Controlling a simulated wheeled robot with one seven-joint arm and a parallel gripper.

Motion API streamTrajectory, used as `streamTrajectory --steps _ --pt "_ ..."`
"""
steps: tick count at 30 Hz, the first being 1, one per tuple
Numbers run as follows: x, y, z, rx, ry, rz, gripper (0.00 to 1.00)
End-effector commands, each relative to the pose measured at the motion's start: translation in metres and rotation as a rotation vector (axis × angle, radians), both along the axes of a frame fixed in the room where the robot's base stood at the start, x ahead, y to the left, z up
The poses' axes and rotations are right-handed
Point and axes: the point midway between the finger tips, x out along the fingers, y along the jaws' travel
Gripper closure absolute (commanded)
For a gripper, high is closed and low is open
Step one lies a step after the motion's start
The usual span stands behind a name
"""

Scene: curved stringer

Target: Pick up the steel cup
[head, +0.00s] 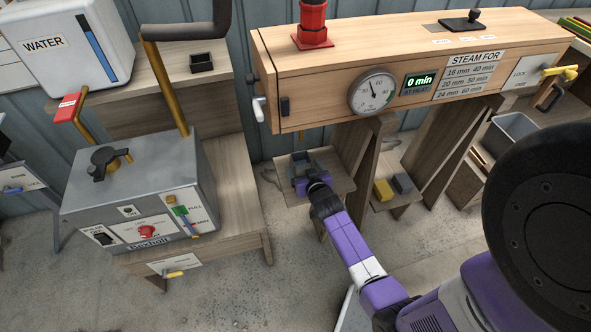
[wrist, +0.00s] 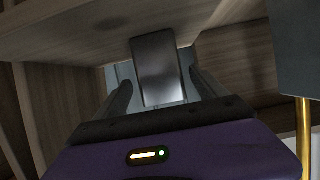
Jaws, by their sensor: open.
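The steel cup (wrist: 157,68) is a plain grey metal vessel in the middle of the wrist view. It stands between the two dark fingers of my gripper (wrist: 162,88), with a visible gap on each side. My gripper is open and around the cup, not closed on it. In the head view my gripper (head: 308,178) reaches to a small wooden shelf (head: 335,185) under the steam box. There the cup is small and hard to tell apart from the fingers.
The long wooden steam box (head: 330,75) hangs over the shelf, with a gauge (head: 372,93) on its front. Wooden legs (head: 360,145) stand right beside the shelf. A metal boiler (head: 140,185) stands on a wooden bench at left. Open concrete floor lies in front.

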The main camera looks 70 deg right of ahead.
Motion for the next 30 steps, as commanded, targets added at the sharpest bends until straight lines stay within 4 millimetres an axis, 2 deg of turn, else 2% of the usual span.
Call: streamTrajectory --steps 13,23,30 --pt "0.034 -0.036 -0.027 -0.002 -0.001 0.001 0.18" --pt "0.038 -0.041 -0.027 -0.001 0.0 0.001 0.18" --pt "0.038 -0.041 -0.028 -0.001 0.0 0.001 0.63"
